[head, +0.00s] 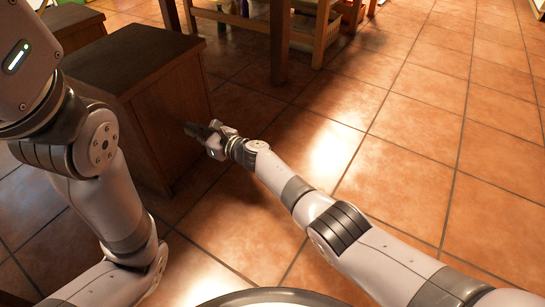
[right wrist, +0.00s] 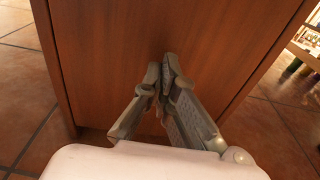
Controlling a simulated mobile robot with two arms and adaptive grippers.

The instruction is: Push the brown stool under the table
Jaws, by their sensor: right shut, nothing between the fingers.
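The brown stool (head: 140,60) is a box-shaped piece with a dark top and brown wooden sides, standing on the tiles at the upper left of the head view. Its side panel fills much of the right wrist view (right wrist: 110,50). My right gripper (head: 190,127) is shut and empty, with its fingertips at the stool's right side panel; I cannot tell whether they touch. The fingers also show closed together in the right wrist view (right wrist: 166,62). The table (head: 280,40) shows only by its wooden legs behind the stool. My left arm crosses the left edge; its gripper is out of frame.
Another dark-topped stool (head: 72,20) stands at the upper left, behind my left arm. A wooden shelf unit (head: 322,35) with bottles and a basket stands beyond the table legs. The tiled floor (head: 430,130) on the right is clear.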

